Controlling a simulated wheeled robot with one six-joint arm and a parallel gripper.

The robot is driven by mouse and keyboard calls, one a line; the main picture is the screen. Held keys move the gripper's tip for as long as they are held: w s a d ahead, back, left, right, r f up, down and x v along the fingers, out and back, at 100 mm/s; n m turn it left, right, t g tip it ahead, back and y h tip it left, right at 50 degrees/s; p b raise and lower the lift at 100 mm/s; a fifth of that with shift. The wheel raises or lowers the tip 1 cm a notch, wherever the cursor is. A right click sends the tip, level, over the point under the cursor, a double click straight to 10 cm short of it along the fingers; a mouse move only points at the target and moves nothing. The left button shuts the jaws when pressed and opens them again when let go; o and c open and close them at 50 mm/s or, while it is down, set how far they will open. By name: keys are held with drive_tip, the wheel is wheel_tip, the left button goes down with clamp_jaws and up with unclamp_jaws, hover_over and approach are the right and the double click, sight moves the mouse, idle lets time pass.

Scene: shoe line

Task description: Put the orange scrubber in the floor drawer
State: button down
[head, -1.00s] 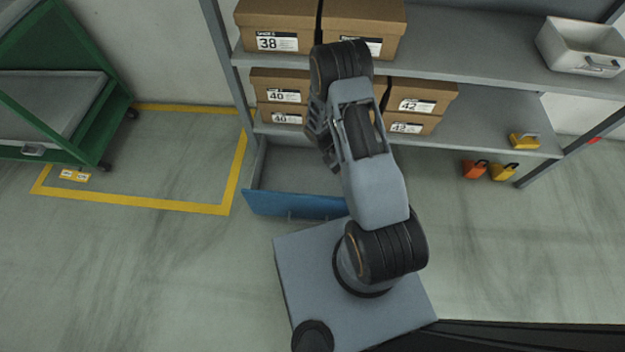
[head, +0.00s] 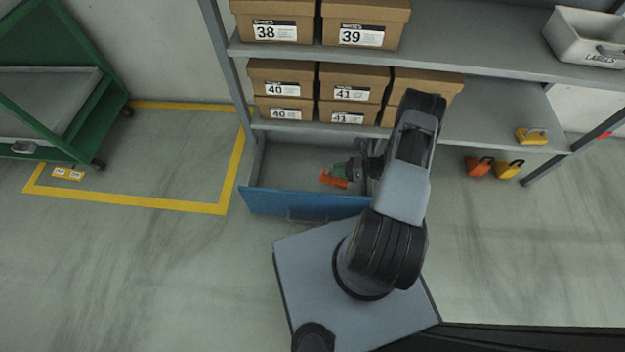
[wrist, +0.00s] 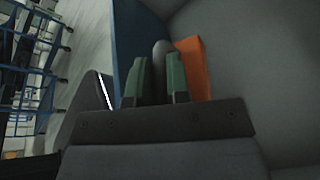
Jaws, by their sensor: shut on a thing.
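The orange scrubber (head: 335,180) is over the open floor drawer in the head view, at the tip of my gripper (head: 350,168). In the wrist view its orange block (wrist: 192,68) and a dark rounded handle show at the green fingertips (wrist: 158,80), which are shut on the handle. The floor drawer (head: 290,203) is pulled out under the shelf, with a blue front and a grey inside. The scrubber is within the drawer's outline; I cannot tell whether it touches the drawer's bottom.
Shoe boxes (head: 352,82) stand on the shelves above the drawer. A green cart (head: 60,110) stands at the left. The drawer's left part is empty.

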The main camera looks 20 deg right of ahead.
drive_tip(key=f, duration=0.1)
drive_tip(key=f+t, duration=0.1)
drive_tip(key=w+d+f+m+b, duration=0.1)
drive_tip(key=shift+f+h, duration=0.25)
drive_tip(key=shift+h, duration=0.05)
drive_tip(key=shift+w+f+b, duration=0.15)
drive_tip(key=shift+f+b, duration=0.15)
drive_tip(key=shift+f, duration=0.05)
drive_tip(key=w+a+f+n+b, duration=0.1)
drive_tip(key=w+a+f+b, duration=0.15)
drive_tip(key=a, duration=0.45)
drive_tip(key=m+t+b, duration=0.1)
drive_tip(key=b, duration=0.2)
hover_over(307, 186)
wheel_tip(307, 186, down, 5)
drive_tip(key=shift+h, duration=0.3)
drive_tip(key=shift+f+b, duration=1.45)
drive_tip(key=shift+f, duration=1.3)
drive_tip(key=shift+r, duration=0.1)
drive_tip(key=c, duration=1.1)
unclamp_jaws()
